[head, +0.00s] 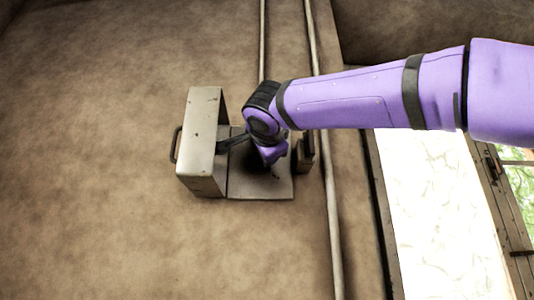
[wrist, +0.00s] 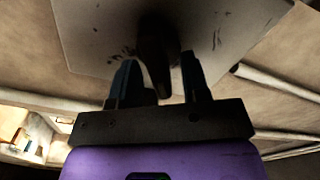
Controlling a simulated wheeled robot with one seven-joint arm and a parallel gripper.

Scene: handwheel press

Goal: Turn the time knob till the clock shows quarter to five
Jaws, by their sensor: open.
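My gripper (wrist: 158,62) is open in the wrist view, its two dark fingers pointing at a worn metal plate (wrist: 90,30). A dark upright piece (wrist: 154,38) stands out from the plate, and its near end lies between or just beyond the fingertips. It may be the time knob, but it is too dark to be sure, and I cannot tell whether the fingers touch it. In the head view the plate (head: 262,190) is on the wall, with my purple wrist over it. No clock face or hands can be made out in either view.
A grey metal box (head: 202,145) with a dark handle (head: 176,145) on its left side juts out left of the plate. A small block (head: 305,151) is at the plate's right edge. Pipes (head: 334,225) run down the wall. The wall on the left is bare.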

